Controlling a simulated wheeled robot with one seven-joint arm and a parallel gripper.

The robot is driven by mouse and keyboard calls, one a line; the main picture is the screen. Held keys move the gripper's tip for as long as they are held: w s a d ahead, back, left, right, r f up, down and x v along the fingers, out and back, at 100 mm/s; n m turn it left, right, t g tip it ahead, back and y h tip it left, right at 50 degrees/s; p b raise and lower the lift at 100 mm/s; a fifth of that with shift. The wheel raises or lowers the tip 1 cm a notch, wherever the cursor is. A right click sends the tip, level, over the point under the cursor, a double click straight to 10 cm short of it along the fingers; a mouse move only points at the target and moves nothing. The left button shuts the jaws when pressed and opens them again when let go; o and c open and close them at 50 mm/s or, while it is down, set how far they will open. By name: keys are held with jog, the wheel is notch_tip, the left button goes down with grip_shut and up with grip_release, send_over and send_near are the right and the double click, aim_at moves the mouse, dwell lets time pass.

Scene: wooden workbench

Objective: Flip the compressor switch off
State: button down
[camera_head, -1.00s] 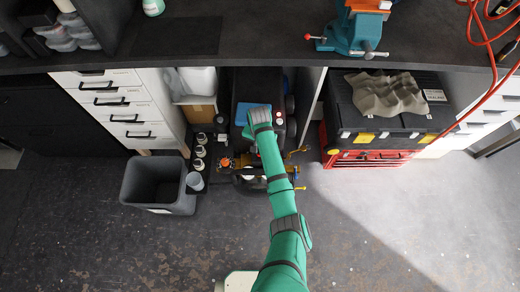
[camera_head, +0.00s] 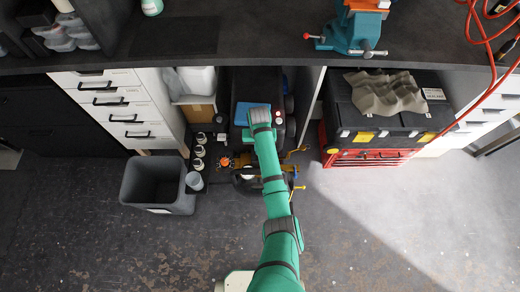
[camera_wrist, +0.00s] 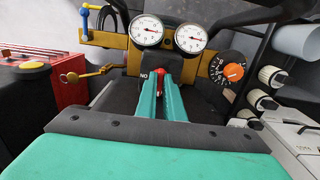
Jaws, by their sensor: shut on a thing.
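The compressor (camera_head: 258,84) is a dark unit under the bench in the head view, partly hidden by my arm. In the wrist view its switch (camera_wrist: 157,77) is a small red lever below two white dial gauges, with a white label reading "NO" in this picture at its left. My gripper (camera_wrist: 160,84) has its two green fingers closed on the red switch, which shows between the tips. The switch's lower part is hidden by the fingers. In the head view my fingertips are hidden behind my wrist.
An orange knob (camera_wrist: 233,72) sits right of the gauges, and a brass key-like valve (camera_wrist: 90,75) at the left. A grey bin (camera_head: 158,187) stands left of the compressor, a red toolbox (camera_head: 370,157) right. The floor in front is open.

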jog(key=shift+s, duration=0.15)
jog(key=c, duration=1.9)
grip_release()
jog(key=shift+o, duration=0.2)
jog(key=shift+w, duration=0.2)
jog(key=shift+w, duration=0.1)
notch_tip(320, 180, up, 11)
jog(key=shift+f, duration=0.1)
